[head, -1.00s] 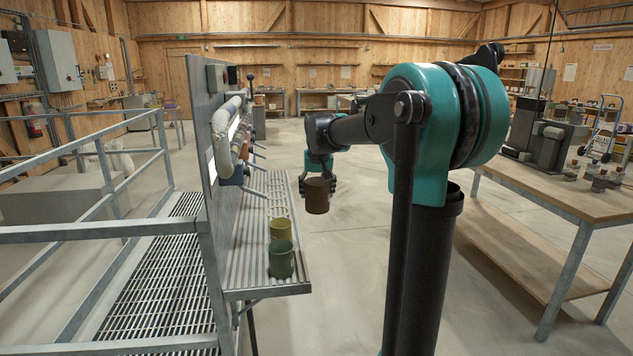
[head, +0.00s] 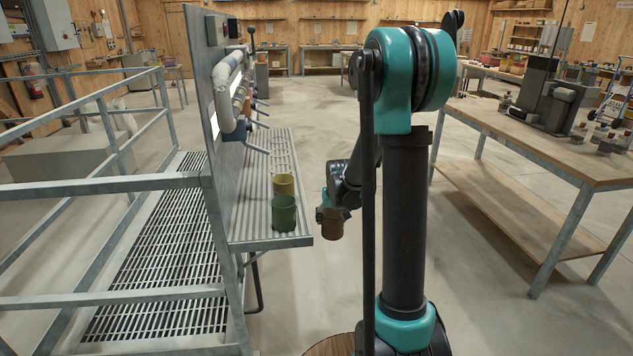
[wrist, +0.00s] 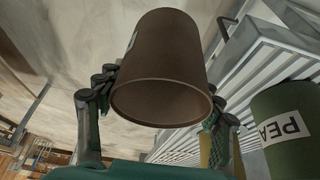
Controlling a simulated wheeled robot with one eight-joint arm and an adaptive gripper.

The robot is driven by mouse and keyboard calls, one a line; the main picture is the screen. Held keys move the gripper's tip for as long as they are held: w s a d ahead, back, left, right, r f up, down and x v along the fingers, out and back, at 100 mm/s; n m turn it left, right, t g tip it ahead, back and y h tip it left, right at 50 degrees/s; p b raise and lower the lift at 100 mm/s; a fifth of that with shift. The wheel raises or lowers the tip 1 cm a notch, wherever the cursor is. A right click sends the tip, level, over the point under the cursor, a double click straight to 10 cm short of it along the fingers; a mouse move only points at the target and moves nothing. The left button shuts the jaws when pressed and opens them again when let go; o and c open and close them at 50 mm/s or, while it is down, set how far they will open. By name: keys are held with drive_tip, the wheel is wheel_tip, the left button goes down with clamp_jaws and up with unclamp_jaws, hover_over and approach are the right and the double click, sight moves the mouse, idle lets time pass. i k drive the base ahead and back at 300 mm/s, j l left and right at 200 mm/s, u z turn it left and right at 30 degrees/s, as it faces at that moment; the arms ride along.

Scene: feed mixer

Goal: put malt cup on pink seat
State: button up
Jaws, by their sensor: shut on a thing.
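My gripper (head: 333,213) is shut on a brown cup (head: 332,228), with its fingers on either side of the cup. The cup hangs in the air just right of the slatted shelf's near end. In the wrist view the brown cup (wrist: 165,75) fills the middle, its open mouth facing the camera. A sliver of a white label shows on its left side, too little to read. I cannot make out a pink seat in either view.
A green cup (head: 284,213) and a yellow cup (head: 284,184) stand on the slatted shelf (head: 262,232). The green cup's label begins "PEA" in the wrist view (wrist: 285,127). A lever panel (head: 212,130) rises left of the shelf. A workbench (head: 535,140) stands right.

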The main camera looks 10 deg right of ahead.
sight(280, 152)
drive_tip(key=i+l, duration=1.05)
drive_tip(key=i+l+u, duration=0.3)
drive_tip(key=i+l, duration=0.2)
drive_tip(key=l, duration=0.2)
drive_tip(key=i+l+u, duration=0.3)
drive_tip(key=i+l, duration=0.15)
drive_tip(key=l, duration=0.3)
drive_tip(key=i+j+u, duration=0.15)
drive_tip(key=u, duration=0.15)
drive_tip(key=i+u, duration=0.3)
